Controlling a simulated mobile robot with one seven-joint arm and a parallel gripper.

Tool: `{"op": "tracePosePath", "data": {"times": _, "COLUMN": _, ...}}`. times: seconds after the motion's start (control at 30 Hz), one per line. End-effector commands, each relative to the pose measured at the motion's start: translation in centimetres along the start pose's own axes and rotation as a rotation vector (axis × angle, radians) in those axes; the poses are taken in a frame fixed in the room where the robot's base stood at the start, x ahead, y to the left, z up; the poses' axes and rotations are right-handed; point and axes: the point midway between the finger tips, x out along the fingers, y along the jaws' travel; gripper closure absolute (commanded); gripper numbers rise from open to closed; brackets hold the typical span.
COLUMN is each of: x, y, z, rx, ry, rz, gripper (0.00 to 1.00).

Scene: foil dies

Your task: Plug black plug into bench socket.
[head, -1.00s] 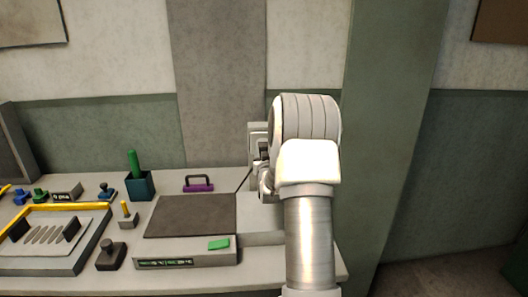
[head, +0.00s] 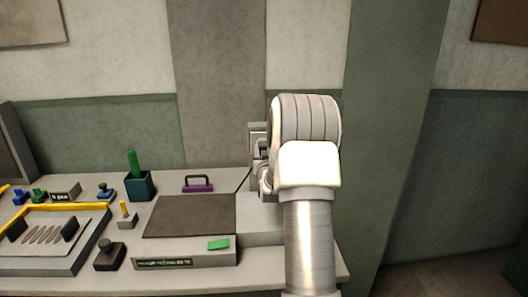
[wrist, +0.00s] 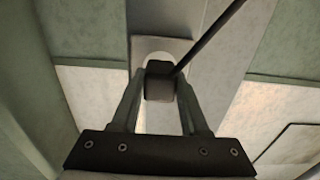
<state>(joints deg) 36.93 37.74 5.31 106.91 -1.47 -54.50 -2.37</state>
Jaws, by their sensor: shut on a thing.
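In the wrist view my gripper (wrist: 161,84) is shut on the black plug (wrist: 160,72), a dark block between the two fingertips. A dark cord (wrist: 212,36) runs from the plug to the upper right.
Left of my arm, the bench holds a machine with a dark top (head: 190,216) and green button (head: 218,244), a purple handled block (head: 198,187), and a teal cup (head: 140,187) with a green stick. A yellow-edged tray (head: 45,240) and black stamp (head: 109,256) are farther left.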

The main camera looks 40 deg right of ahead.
Motion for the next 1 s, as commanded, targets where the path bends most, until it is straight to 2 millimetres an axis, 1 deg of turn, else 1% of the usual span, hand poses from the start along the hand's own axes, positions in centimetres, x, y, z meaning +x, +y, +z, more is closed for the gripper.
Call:
{"op": "tracePosePath", "data": {"times": 0.5, "x": 1.05, "y": 0.01, "z": 0.03, "rx": 0.0, "ry": 0.001, "rz": 0.0, "gripper": 1.0}}
{"op": "tracePosePath", "data": {"times": 0.53, "x": 1.05, "y": 0.01, "z": -0.01, "rx": 0.0, "ry": 0.001, "rz": 0.0, "gripper": 0.52}}
{"op": "tracePosePath", "data": {"times": 0.67, "x": 1.02, "y": 0.01, "z": 0.0, "rx": 0.0, "ry": 0.0, "rz": 0.0, "gripper": 0.29}}
{"op": "tracePosePath", "data": {"times": 0.7, "x": 1.02, "y": 0.01, "z": 0.0, "rx": 0.0, "ry": 0.0, "rz": 0.0, "gripper": 0.21}}
{"op": "tracePosePath", "data": {"times": 1.0, "x": 0.96, "y": 0.0, "z": 0.06, "rx": 0.0, "ry": -0.001, "rz": 0.0, "gripper": 0.21}}
